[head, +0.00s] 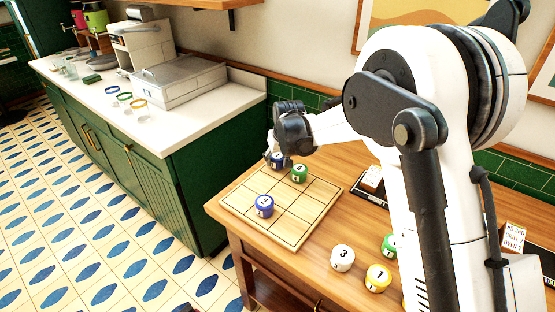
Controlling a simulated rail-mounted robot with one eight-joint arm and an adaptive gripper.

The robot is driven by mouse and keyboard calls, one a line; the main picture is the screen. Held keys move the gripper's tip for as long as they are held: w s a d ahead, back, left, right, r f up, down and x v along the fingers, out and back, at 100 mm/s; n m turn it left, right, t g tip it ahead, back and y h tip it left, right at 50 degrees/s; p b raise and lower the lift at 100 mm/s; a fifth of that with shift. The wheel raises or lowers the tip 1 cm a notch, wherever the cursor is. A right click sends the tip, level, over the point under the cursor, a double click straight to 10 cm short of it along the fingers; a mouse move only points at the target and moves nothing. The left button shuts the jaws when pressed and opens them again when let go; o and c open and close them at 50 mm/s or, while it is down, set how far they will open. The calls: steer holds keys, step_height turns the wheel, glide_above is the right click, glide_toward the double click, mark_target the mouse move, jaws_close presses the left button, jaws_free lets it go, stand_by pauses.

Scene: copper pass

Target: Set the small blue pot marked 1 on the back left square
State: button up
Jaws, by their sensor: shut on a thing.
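My gripper (280,163) is shut on a small blue pot (276,159) over the far corner of the wooden grid board (312,215). The fingers hide most of this pot, and I cannot read its mark. I cannot tell whether it touches the board. A green pot marked 4 (299,174) stands upright on the board just right of my gripper. Another blue pot, marked 2 (264,206), stands on the board nearer the front left.
A white pot marked 3 (342,258), a yellow pot marked 1 (377,278) and a partly hidden green pot (390,245) stand on the table right of the board. A dark tray (370,191) lies behind. The board's right part is clear.

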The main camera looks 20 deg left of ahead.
steer(key=shift+f, duration=0.3)
steer(key=shift+f, duration=0.2)
steer(key=o, duration=1.3)
steer(key=shift+c, duration=0.2)
steer(key=shift+r, duration=0.2)
steer(key=v, duration=1.2)
steer(key=shift+d, duration=0.1)
